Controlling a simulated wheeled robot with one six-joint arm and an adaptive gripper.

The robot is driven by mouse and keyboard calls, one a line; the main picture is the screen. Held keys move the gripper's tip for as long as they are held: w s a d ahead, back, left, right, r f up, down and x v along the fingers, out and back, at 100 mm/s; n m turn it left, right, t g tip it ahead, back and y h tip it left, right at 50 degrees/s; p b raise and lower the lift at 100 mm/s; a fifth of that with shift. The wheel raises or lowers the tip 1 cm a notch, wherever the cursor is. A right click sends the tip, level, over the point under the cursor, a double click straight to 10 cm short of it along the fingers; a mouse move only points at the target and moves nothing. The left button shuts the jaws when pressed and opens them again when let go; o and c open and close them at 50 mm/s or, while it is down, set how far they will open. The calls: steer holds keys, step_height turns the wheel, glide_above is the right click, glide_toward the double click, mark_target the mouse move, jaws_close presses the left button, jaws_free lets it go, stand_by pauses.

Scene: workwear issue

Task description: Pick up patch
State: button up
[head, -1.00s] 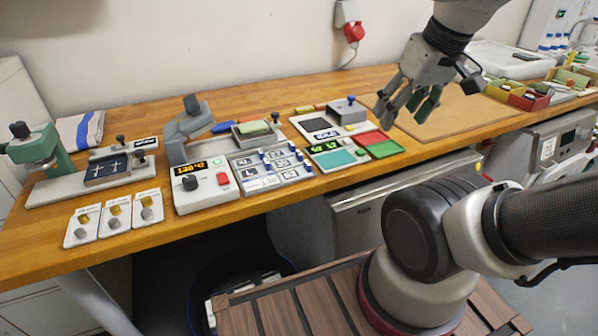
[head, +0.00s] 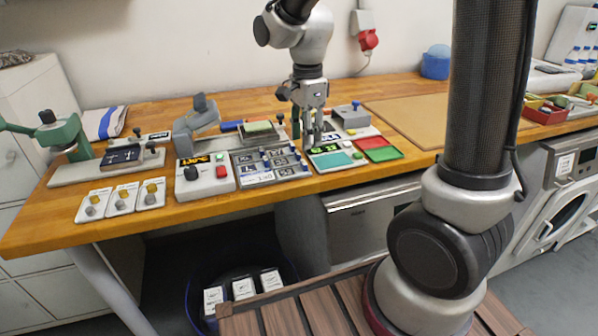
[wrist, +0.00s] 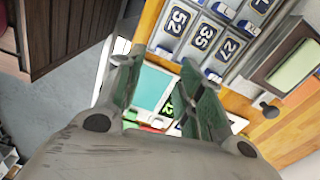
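Several dark patches marked with numbers or letters sit in a grey rack (head: 243,172) with blue tabs on the bench. In the wrist view they read 52 (wrist: 176,22), 35 (wrist: 204,37) and 27 (wrist: 230,47). I cannot tell which patch the task means. My gripper (head: 307,143) points down over the station right of the rack. In the wrist view its two green-padded fingers (wrist: 157,63) are apart, with nothing between them but the teal pad (wrist: 153,87) beyond. The gripper hides part of the station.
The station has a teal pad (head: 330,160), a red pad (head: 369,142) and a green pad (head: 385,154). A brown mat (head: 415,118) lies bare to the right.

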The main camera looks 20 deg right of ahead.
mark_target(303, 162)
steer(key=shift+m, duration=0.5)
steer(key=shift+f+m, duration=0.2)
steer(key=shift+m, duration=0.1)
steer(key=f, duration=0.7)
steer(key=shift+w+a+f, duration=0.2)
steer(key=shift+a+f, duration=0.05)
steer(key=shift+a, duration=0.05)
steer(key=shift+c, duration=0.5)
steer(key=c, duration=0.4)
